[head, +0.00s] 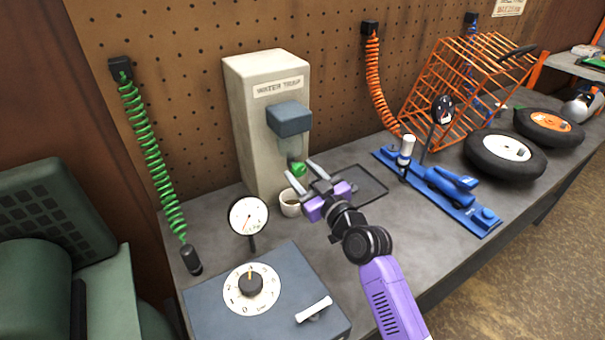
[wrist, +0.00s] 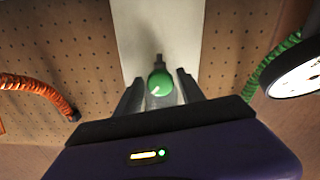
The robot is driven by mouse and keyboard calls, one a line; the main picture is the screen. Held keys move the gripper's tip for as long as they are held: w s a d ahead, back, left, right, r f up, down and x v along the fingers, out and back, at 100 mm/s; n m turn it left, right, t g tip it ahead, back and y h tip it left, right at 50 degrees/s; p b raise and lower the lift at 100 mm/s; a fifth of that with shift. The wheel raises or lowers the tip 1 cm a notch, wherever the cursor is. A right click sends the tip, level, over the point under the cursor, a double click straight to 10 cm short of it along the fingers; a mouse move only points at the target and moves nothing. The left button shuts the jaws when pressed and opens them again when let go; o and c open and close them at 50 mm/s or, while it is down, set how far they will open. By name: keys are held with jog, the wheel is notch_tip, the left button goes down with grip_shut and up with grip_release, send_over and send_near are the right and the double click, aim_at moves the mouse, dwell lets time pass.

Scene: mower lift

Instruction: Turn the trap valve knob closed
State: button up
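The trap valve knob (head: 299,169) is a small green knob low on the front of the beige water trap (head: 256,130), under its blue-grey block. In the wrist view the green knob (wrist: 160,83) has a pale mark toward its lower left. My gripper (head: 303,174) is open in front of the trap, close to the knob. In the wrist view its two dark fingers (wrist: 160,88) stand on either side of the knob, with gaps to both. I cannot tell how deep the knob sits between the fingertips.
A white cup (head: 290,205) stands below the knob, left of my gripper. A gauge (head: 248,214) and a grey control box (head: 210,299) are at front left. A dark tray (head: 372,192) and blue jack (head: 460,208) lie to the right. The pegboard is behind.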

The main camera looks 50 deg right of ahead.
grip_shut()
jog(key=shift+m, duration=0.4)
jog(key=shift+m+p, duration=0.35)
jog(key=shift+m, duration=2.25)
jog(key=shift+o, duration=1.8)
grip_release()
jog(key=shift+s+a, duration=0.1)
